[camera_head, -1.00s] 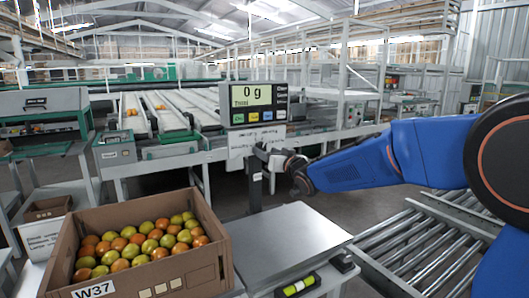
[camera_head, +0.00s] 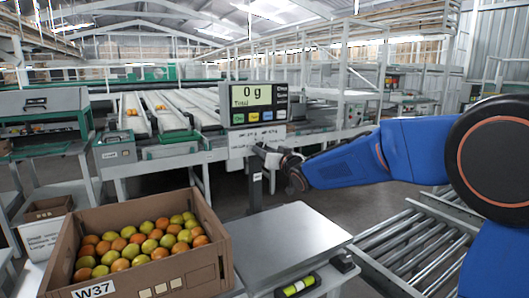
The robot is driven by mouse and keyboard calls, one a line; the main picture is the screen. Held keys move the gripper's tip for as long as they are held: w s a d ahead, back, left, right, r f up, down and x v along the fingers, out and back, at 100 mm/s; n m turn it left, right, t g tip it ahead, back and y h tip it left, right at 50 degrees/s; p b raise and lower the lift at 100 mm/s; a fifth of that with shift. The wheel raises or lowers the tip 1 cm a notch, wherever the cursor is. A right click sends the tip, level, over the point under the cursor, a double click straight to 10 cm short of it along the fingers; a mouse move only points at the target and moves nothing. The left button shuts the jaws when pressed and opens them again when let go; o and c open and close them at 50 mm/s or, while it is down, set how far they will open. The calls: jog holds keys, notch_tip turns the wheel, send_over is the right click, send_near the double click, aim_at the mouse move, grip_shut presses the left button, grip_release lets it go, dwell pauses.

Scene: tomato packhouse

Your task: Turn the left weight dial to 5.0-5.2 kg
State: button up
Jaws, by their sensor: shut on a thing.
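The white dial panel (camera_head: 239,146) hangs under the scale's display head (camera_head: 251,104) on the post behind the weighing plate. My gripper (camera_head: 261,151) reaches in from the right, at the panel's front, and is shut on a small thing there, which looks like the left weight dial. The dial itself is hidden behind the fingers, and its pointer and scale marks cannot be read. The display reads 0 g.
The bare weighing plate (camera_head: 285,238) lies below my gripper. A roller conveyor (camera_head: 415,241) is at right. A spirit level (camera_head: 299,286) sits at the plate's front edge.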

jog(key=shift+m, duration=4.9)
jog(key=o, duration=1)
jog(key=v, duration=1.7)
jog(key=shift+s+d, duration=0.15)
jog(key=shift+s, duration=0.1)
